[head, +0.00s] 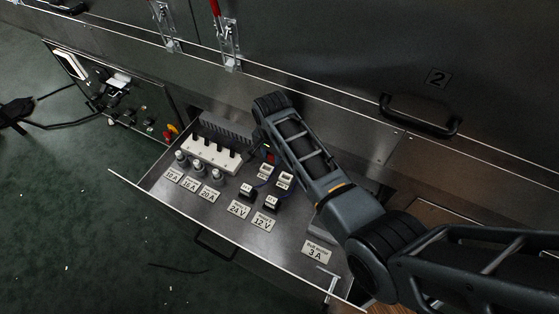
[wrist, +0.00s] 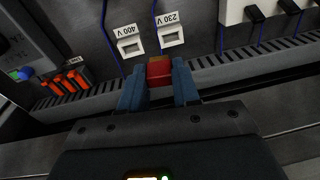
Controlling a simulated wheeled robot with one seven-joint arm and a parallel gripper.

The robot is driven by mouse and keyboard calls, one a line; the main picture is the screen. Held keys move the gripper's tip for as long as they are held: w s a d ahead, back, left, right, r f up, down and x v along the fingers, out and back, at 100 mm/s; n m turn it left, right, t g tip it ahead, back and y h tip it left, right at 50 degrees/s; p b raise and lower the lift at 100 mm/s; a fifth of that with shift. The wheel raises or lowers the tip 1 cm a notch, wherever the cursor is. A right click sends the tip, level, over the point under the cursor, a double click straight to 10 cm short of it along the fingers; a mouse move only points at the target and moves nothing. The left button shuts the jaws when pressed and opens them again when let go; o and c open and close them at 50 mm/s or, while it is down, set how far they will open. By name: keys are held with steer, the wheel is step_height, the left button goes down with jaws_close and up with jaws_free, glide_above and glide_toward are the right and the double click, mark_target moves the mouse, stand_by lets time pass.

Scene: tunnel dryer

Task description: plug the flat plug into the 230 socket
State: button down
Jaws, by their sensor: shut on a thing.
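My gripper (wrist: 159,88) is shut on a small red plug with a brownish end (wrist: 159,70), held between the two blue fingers. The 230 V socket (wrist: 170,37) is a white-framed block with its label beside it. It lies just beyond the plug in the wrist view, slightly right, with a visible gap in the picture. The 400 V socket (wrist: 130,47) stands to its left. In the head view, the two white sockets (head: 266,170) sit in the open drawer, close to the gripper. The gripper's fingers are mostly hidden there behind my arm. The plug's contact end is hard to see.
The drawer (head: 222,238) also holds black 24 V and 12 V blocks (head: 272,203), fuse holders (head: 198,177) and a white switch strip (head: 210,154). In the wrist view, orange terminals (wrist: 68,80) sit left and a slotted duct (wrist: 240,67) runs behind the plug.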

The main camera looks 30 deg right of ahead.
steer(key=w, duration=0.1)
steer(key=w+a, duration=0.1)
steer(key=shift+w+r+n+g+h+b, duration=0.3)
steer(key=shift+r+n+g+b, duration=0.05)
steer(key=shift+n+g, duration=0.05)
steer(key=shift+f+b, duration=2.05)
steer(key=shift+f, duration=0.9)
steer(key=shift+f+b, duration=0.65)
steer(key=shift+f, duration=0.6)
steer(key=c, duration=0.7)
jaws_free()
steer(key=shift+c, duration=0.2)
steer(key=shift+r, duration=0.1)
step_height(320, 180, up, 8)
steer(key=p, duration=0.2)
steer(key=shift+s+a+p, duration=0.25)
steer(key=shift+a+p, duration=0.1)
steer(key=shift+p, duration=0.05)
